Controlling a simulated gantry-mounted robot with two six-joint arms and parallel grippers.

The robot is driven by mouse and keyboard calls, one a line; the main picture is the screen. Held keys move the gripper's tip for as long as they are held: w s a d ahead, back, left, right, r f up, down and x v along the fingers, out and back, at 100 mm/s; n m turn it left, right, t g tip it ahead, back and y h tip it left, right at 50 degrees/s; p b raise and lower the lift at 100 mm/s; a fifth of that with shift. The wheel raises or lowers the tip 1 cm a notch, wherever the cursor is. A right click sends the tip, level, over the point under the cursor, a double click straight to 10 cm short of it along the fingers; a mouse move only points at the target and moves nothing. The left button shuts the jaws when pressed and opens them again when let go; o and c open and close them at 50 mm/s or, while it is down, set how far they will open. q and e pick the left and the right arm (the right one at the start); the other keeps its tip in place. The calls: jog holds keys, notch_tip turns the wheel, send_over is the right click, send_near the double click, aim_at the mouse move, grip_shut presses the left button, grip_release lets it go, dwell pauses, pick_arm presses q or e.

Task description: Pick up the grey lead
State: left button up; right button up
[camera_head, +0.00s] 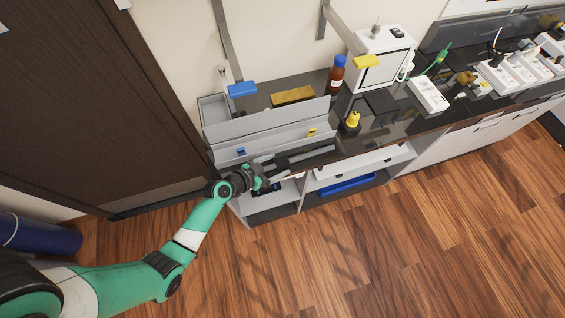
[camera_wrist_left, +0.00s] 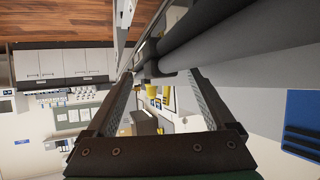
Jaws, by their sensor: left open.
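Long dark grey bars, which look like the grey lead (camera_head: 305,156), lie along the bench's front edge in the head view. In the left wrist view thick dark grey tubes (camera_wrist_left: 230,38) run from the upper right to between my fingertips. I cannot tell which of them is the lead. My left gripper (camera_head: 269,176) is at the front left of the bench, close to the near ends of the bars. In the left wrist view my left gripper (camera_wrist_left: 160,75) is open, with its fingers apart on either side of the tube end. Contact is unclear. My right gripper is not in view.
A yellow-topped item (camera_head: 352,120), a brown bottle with blue cap (camera_head: 337,75) and a white instrument (camera_head: 382,60) are further right. Below are open shelves with a blue tray (camera_head: 345,186). The floor in front is clear.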

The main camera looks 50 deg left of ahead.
pick_arm(q)
jog(key=shift+w+f, duration=0.35)
jog(key=shift+w, duration=0.2)
jog(key=shift+c, duration=0.3)
grip_shut()
